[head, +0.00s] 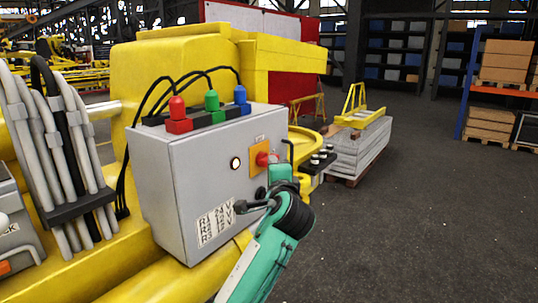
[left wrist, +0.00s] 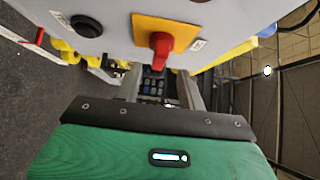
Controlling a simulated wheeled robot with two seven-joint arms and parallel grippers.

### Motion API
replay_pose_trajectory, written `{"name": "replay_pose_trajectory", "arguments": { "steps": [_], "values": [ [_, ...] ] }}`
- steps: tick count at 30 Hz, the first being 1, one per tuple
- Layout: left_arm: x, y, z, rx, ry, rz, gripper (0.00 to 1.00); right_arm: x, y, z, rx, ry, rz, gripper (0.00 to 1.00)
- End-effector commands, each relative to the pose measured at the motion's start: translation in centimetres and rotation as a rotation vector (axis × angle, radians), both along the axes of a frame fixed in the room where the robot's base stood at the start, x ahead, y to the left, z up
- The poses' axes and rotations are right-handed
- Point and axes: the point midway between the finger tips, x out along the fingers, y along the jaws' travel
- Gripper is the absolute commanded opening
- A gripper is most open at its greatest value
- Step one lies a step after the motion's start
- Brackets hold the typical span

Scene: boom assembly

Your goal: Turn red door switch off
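The red door switch (head: 263,159) is a red knob on a yellow-orange plate, on the front of a grey control box (head: 170,175). In the left wrist view the red switch (left wrist: 160,45) is close, with its knob sticking out from the panel. My left gripper (left wrist: 161,88) is open, its two grey fingers apart on either side below the knob. I cannot tell whether either finger touches it. My right gripper is in neither view.
Red, green and blue cable plugs (head: 211,102) stand on top of the box. A lit white lamp (head: 235,163) and a black button (left wrist: 87,25) are near the switch. Yellow machine parts (head: 180,65) surround the box. Open floor (head: 430,200) lies to the right.

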Motion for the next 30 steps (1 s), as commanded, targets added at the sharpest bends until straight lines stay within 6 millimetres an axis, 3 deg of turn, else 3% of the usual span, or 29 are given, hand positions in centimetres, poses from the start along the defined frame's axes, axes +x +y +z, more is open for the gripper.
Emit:
{"name": "replay_pose_trajectory", "arguments": {
  "steps": [6, 12, 25, 30],
  "values": [
    [4.0, 0.7, 0.4, 0.002, 0.001, 0.001, 0.4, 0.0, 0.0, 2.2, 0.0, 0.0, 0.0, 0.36],
    [6.2, 1.0, 0.2, 0.001, 0.0, -0.001, 0.4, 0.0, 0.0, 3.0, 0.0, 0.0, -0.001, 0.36],
    [7.0, 1.1, -0.1, -0.001, 0.0, -0.002, 0.4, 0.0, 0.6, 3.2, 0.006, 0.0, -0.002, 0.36],
    [7.0, 1.1, -0.1, -0.001, 0.001, -0.002, 0.11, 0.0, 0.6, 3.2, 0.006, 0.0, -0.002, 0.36]
  ]
}}
